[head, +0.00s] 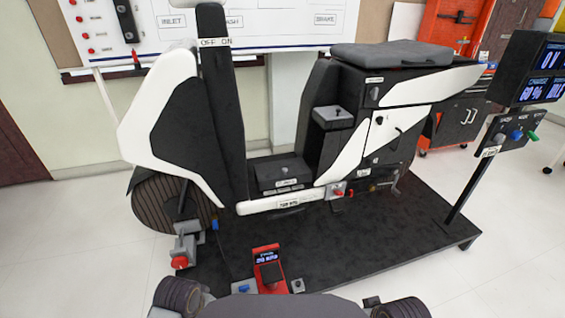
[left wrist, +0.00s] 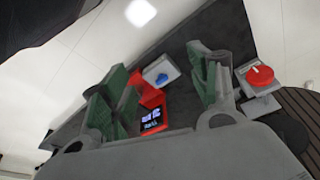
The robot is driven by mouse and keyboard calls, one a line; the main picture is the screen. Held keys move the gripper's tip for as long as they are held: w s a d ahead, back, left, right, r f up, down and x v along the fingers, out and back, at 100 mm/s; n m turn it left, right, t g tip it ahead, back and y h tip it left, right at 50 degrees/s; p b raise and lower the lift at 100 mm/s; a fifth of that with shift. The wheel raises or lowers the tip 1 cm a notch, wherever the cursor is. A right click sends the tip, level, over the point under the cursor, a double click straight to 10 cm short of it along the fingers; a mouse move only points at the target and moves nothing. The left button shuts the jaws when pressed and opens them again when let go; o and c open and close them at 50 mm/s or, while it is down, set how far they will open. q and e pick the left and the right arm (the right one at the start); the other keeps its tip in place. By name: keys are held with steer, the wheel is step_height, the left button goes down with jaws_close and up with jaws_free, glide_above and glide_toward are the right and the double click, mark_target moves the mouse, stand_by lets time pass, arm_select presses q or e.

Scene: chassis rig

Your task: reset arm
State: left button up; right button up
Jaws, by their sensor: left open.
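My left gripper (left wrist: 158,72) shows in the left wrist view, its two green-padded fingers spread apart with nothing held between them. Beyond the fingers are a red device with a lit display (left wrist: 152,97) and a grey box with a blue knob (left wrist: 161,74). I cannot tell how far they are from the fingertips. In the head view, dark rounded parts of my arms show at the bottom left and bottom right edges, but neither gripper can be made out. My right gripper is in neither view.
A black-and-white scooter rig (head: 285,170) stands on a dark platform (head: 400,235). The red device (head: 267,262) is at its front edge. A red-knobbed grey bracket (head: 184,248) is at left, and a display post (head: 475,180) at right. Light floor (head: 510,270) is clear at right.

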arm_select(q)
steer(key=s+a+r+t, duration=0.1)
steer(key=s+r, duration=0.2)
steer(key=r, duration=0.2)
steer(key=shift+s+m+p, duration=0.3)
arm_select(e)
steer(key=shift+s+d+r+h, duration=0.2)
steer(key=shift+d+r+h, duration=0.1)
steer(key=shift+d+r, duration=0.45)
arm_select(q)
steer(key=shift+w+f+p, duration=0.2)
steer(key=shift+w+p, duration=0.05)
steer(key=shift+p, duration=0.45)
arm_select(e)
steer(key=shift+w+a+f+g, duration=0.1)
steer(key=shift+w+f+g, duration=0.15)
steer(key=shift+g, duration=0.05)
